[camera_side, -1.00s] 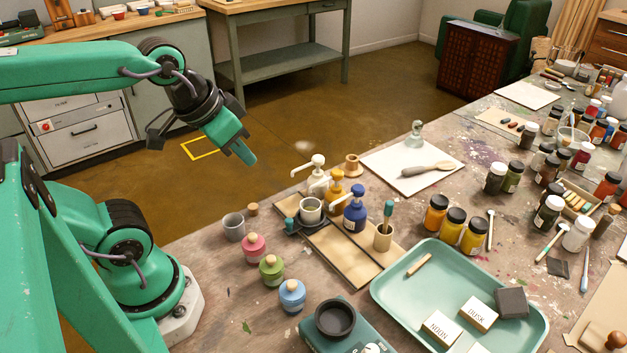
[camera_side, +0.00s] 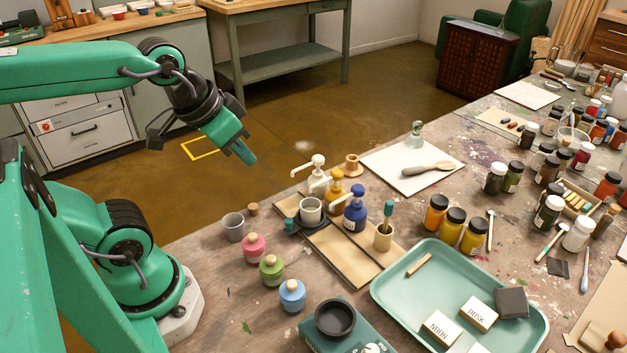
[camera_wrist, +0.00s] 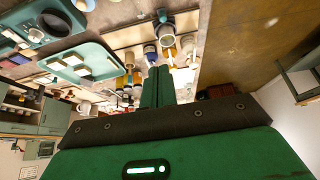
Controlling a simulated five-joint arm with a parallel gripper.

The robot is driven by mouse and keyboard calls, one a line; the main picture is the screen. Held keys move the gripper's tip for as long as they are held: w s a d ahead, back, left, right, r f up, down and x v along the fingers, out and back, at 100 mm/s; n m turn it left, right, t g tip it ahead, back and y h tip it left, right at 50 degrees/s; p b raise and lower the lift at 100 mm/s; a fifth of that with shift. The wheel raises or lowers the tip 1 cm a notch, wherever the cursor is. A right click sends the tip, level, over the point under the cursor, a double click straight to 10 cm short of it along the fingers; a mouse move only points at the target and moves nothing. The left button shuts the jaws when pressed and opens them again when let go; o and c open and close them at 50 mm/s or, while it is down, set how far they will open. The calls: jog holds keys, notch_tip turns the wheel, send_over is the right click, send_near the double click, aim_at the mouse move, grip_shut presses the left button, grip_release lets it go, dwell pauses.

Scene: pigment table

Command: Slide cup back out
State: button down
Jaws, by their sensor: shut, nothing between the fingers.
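A pale grey cup (camera_side: 310,210) stands upright in a dark holder (camera_side: 292,226) on the tan board, in front of the pump bottles. It also shows in the wrist view (camera_wrist: 166,36). A second, darker grey cup (camera_side: 234,228) stands on the table left of the board. The closed fingers (camera_wrist: 157,74) also show in the wrist view.
White (camera_side: 315,170), yellow (camera_side: 335,188) and blue (camera_side: 355,210) pump bottles stand behind and right of the holder cup. Pink (camera_side: 254,248), green (camera_side: 271,270) and blue (camera_side: 292,296) small jars stand in front. A teal tray (camera_side: 390,318) lies to the right.

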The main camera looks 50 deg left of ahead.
jog(key=c, duration=1.5)
grip_release()
jog(key=shift+o, duration=0.8)
jog(key=shift+w+f, duration=0.1)
jog(key=shift+w, duration=0.05)
jog(key=m+g, duration=0.6)
jog(key=m, duration=0.8)
send_over(289, 220)
notch_tip(289, 220, down, 13)
jog(key=shift+r, duration=0.1)
jog(key=shift+f, duration=3.95)
